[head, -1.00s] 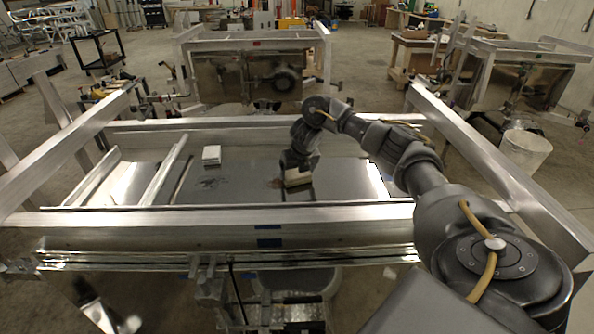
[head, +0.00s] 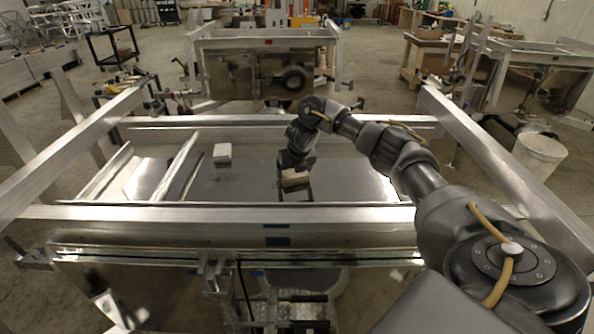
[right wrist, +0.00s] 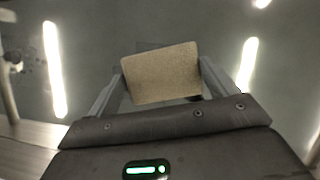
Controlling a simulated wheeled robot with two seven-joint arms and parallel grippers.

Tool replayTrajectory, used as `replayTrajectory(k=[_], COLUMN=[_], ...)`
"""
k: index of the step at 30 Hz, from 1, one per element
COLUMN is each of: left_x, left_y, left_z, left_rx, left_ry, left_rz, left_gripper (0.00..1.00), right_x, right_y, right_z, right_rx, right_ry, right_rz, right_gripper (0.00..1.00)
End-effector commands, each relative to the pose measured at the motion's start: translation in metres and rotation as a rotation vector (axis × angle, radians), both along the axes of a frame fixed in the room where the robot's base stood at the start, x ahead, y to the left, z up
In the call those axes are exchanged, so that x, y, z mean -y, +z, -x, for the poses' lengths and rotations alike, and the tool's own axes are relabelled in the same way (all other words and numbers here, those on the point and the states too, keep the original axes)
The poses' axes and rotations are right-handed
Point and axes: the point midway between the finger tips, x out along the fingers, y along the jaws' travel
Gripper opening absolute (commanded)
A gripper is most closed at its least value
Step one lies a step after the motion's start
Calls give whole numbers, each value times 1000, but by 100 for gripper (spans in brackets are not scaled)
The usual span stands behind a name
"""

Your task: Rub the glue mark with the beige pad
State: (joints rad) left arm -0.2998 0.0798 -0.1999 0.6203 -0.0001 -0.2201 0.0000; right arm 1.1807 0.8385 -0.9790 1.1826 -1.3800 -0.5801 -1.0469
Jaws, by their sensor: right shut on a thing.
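The beige pad (head: 294,179) is in my right gripper (head: 296,172), low over the grey panel (head: 345,180) of the trailer. In the right wrist view the pad (right wrist: 162,73) sits between the two fingers of the gripper (right wrist: 160,84), which is shut on it. I cannot tell whether the pad touches the panel. A dark smudge (head: 229,182) lies on the panel left of the pad; dark marks (right wrist: 32,62) also show at the left of the right wrist view. No glue mark is clear beside the pad; the pad and gripper hide that spot. My left gripper is out of view.
A white block (head: 222,152) lies on the panel, to the left and behind the pad. Aluminium rails frame the panel: a front rail (head: 180,213), a right rail (head: 490,150) and a left rail (head: 75,150). The panel right of the pad is clear.

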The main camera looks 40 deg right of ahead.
Motion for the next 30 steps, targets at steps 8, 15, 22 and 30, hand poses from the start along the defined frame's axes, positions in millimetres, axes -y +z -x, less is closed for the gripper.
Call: replayTrajectory(k=[8,15,22,30], left_x=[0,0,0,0], left_y=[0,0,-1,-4], left_z=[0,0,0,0], left_rx=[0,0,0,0], left_ry=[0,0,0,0], left_rz=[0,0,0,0], left_gripper=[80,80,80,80], right_x=[-19,-25,-37,-53], right_y=[-2,-3,-4,-5], right_z=[-16,-21,-30,-43], right_rx=[1,0,0,-2], right_ry=[0,0,1,1], right_rz=[0,1,0,-1], right_gripper=[64,64,64,64])
